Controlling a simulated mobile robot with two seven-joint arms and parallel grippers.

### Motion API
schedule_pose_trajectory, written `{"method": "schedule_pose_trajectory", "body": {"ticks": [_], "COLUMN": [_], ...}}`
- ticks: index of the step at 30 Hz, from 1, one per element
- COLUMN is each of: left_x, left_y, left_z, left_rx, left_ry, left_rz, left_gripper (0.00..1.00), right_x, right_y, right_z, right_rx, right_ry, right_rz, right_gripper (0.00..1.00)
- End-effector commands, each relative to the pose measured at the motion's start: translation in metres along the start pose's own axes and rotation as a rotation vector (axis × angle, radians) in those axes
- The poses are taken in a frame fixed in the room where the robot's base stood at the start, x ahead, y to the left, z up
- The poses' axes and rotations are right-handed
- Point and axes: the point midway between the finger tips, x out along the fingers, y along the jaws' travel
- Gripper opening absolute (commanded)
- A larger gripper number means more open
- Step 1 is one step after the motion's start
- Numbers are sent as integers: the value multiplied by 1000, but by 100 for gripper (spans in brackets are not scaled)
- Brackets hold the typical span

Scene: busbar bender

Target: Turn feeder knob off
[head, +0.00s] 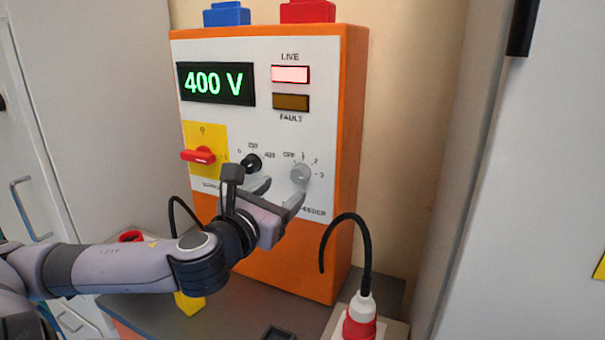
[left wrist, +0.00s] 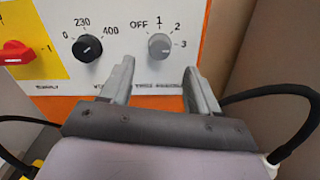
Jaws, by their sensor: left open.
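The feeder knob (head: 300,173) is a round grey dial on the right of the white panel. It also shows in the left wrist view (left wrist: 159,46), with OFF, 1, 2 and 3 marked around it. I cannot tell its exact pointer setting. My left gripper (head: 280,191) is open and empty in front of the panel. In the left wrist view its fingers (left wrist: 157,72) are spread just below the knob in the picture, apart from it. My right gripper is not in view.
A black voltage knob (head: 251,163) and red supply switch (head: 203,155) sit left of the feeder knob. The display (head: 216,83) reads 400 V. The LIVE lamp (head: 291,74) is lit; the FAULT lamp (head: 291,102) looks dark. A black cable (head: 364,240) arches at right.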

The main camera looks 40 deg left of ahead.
Motion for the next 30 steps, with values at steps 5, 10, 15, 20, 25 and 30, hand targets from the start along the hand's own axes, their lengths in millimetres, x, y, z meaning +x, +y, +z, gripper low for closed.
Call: {"method": "schedule_pose_trajectory", "body": {"ticks": [5,10,15,20,25,30], "left_x": [7,17,26,36,46,59], "left_y": [-2,-2,2,3,2,2], "left_z": [-3,-4,1,1,2,1], "left_rx": [1,0,-4,-6,-5,-6], "left_ry": [-4,-5,-1,1,-1,0], "left_rz": [-2,-2,4,7,4,4], "left_gripper": [61,61,61,61,61,61], "right_x": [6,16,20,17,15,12], "right_y": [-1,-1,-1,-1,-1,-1], "right_z": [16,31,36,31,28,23], "right_rx": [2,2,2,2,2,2], "right_ry": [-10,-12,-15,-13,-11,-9], "right_rz": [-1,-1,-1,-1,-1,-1], "right_gripper": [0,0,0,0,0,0]}}
